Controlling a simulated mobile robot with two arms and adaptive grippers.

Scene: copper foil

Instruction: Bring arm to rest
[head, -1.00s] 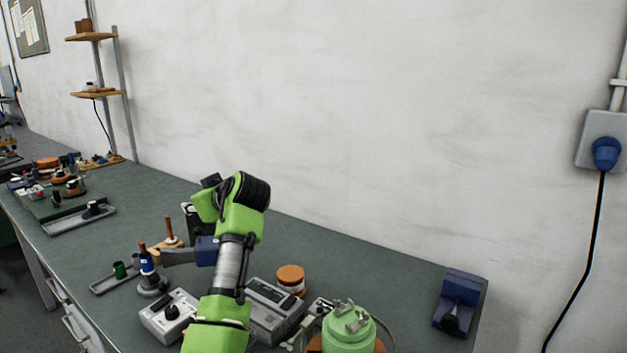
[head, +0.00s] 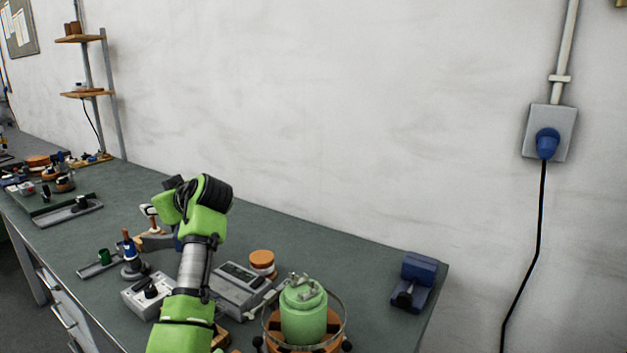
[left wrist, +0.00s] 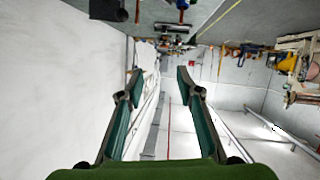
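An arm of mine, green with black joints and a grey link, rises at the lower left of the head view over the bench. Its hand is not clear there. In the left wrist view my left gripper (left wrist: 158,82) is open, its two dark green fingers well apart with nothing between them. Beyond the fingers are a white wall on the left and a pale floor with a red line. My right gripper is in neither current view.
The green bench (head: 330,243) runs along the wall. Near my arm stand a grey box with a display (head: 240,285), a white box with a knob (head: 147,296), an orange-lidded jar (head: 262,263) and a green canister (head: 303,318). A blue device (head: 414,281) sits by the right end.

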